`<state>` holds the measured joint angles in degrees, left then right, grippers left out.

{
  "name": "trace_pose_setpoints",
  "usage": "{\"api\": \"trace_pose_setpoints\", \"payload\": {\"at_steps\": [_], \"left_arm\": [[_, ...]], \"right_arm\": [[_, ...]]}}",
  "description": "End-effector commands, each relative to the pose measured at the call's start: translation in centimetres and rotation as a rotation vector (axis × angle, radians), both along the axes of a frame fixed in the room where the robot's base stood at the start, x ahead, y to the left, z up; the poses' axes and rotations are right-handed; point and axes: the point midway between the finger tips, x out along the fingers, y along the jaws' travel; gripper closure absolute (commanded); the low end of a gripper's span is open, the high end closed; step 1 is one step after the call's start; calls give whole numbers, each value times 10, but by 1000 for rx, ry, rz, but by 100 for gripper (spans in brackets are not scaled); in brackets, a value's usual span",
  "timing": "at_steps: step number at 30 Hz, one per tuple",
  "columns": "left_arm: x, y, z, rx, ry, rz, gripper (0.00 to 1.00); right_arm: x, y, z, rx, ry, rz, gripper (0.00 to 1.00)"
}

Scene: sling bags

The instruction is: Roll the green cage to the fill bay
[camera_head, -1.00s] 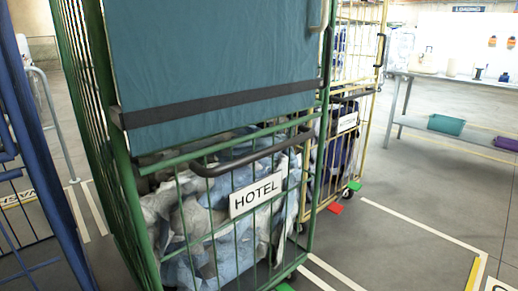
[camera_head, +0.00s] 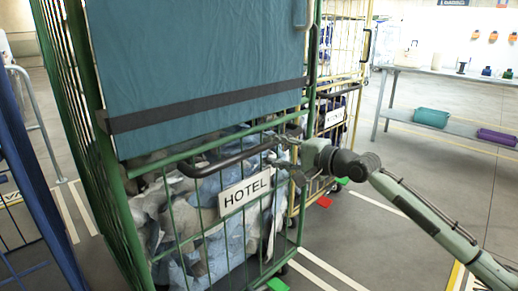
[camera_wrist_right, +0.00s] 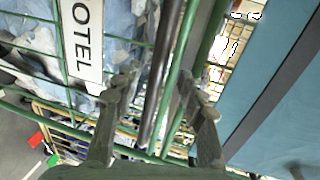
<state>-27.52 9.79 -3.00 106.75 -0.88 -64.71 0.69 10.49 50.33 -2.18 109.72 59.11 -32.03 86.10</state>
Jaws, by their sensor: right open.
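The green cage (camera_head: 117,185) stands upright close in front of me, filled with bagged white and blue laundry (camera_head: 200,230). A teal cover with a dark strap hangs over its upper front, and a HOTEL sign (camera_head: 245,191) is on its mesh. A dark push handle (camera_head: 222,164) runs across its front. My right gripper (camera_head: 286,150) is at the right end of this handle. In the right wrist view its fingers (camera_wrist_right: 157,88) are spread open, with the dark handle (camera_wrist_right: 160,92) and a green rail between them. My left gripper is not in view.
A yellow cage (camera_head: 345,60) stands close behind on the right. A blue cage (camera_head: 35,190) is near on the left. A table (camera_head: 440,72) with bins on its shelf stands at the back right. White and yellow lines mark the open floor at right.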

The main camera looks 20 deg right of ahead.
Motion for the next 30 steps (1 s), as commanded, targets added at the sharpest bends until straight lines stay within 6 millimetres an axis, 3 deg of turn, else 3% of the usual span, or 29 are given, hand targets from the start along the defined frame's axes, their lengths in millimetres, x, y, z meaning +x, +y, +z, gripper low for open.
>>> {"api": "trace_pose_setpoints", "payload": {"at_steps": [9,21,30], "left_arm": [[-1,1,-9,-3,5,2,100],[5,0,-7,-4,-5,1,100],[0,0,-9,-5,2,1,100]], "right_arm": [[45,17,-9,-1,0,0,59],[54,20,-12,-5,1,1,59],[54,20,-12,-5,1,1,94]]}}
